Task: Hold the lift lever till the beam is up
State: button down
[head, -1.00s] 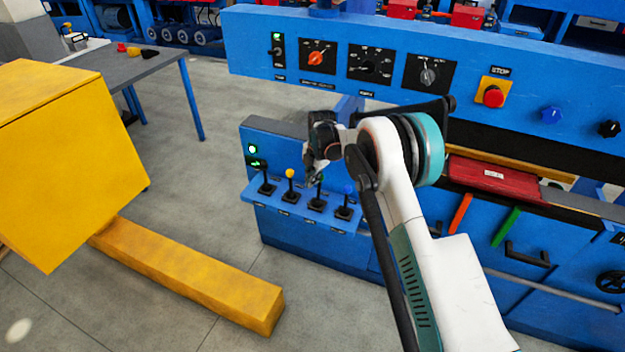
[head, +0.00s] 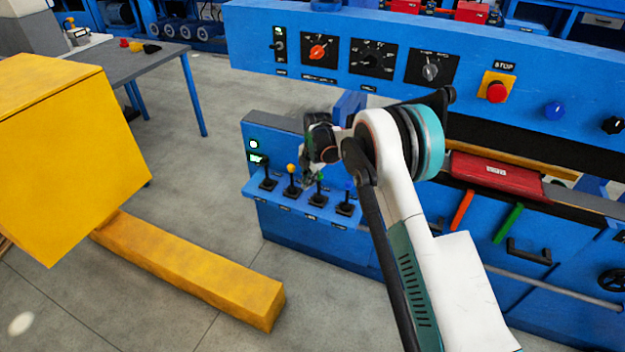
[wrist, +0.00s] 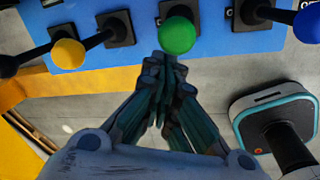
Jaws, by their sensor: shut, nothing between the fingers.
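A blue lever box (head: 330,223) carries a row of levers with black, yellow, green and blue knobs. The yellow-knobbed lever (head: 291,169) and the green-knobbed lever (head: 321,177) stand near the fingertips of my gripper (head: 306,181). In the wrist view my gripper (wrist: 166,62) is shut and empty, its tips right at the near side of the green knob (wrist: 177,36). I cannot tell whether they touch. The yellow knob (wrist: 68,53) is to the left, the blue knob (wrist: 308,25) to the right. The lever labels are unreadable, and I cannot identify the beam for certain.
A blue control panel (head: 390,28) with a red stop button (head: 496,92) spans above the levers. A yellow block (head: 70,160) and a yellow floor beam (head: 190,268) lie left. Red and green handles (head: 507,225) are at right. Grey floor is open between.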

jog(key=s+r+p, duration=0.3)
jog(key=r+p, duration=0.1)
jog(key=r, duration=0.5)
jog(key=shift+a, duration=0.4)
jog(key=s+d+r+m+t, duration=0.1)
jog(key=s+d+r+m, duration=0.4)
jog(key=r, duration=0.4)
jog(key=s+d+r+m+t, duration=0.1)
jog(key=s+d+r+m, duration=0.4)
jog(key=r, duration=0.4)
jog(key=s+d+r+m+t, duration=0.1)
jog(key=s+d+r+m, duration=0.2)
jog(key=s+d+r, duration=0.4)
jog(key=s+d+m+t, duration=0.1)
jog(key=s+d+m, duration=0.2)
jog(key=s, duration=0.5)
jog(key=s+d+m+t, duration=0.1)
jog(key=s+d+m, duration=0.3)
jog(key=s+m, duration=0.2)
jog(key=s+d+m+t+h, duration=0.1)
jog(key=s+d+m, duration=0.2)
jog(key=s, duration=0.7)
jog(key=shift+s+d+r+m, duration=0.25)
jog(key=shift+d+r+m, duration=0.1)
jog(key=shift+m, duration=0.85)
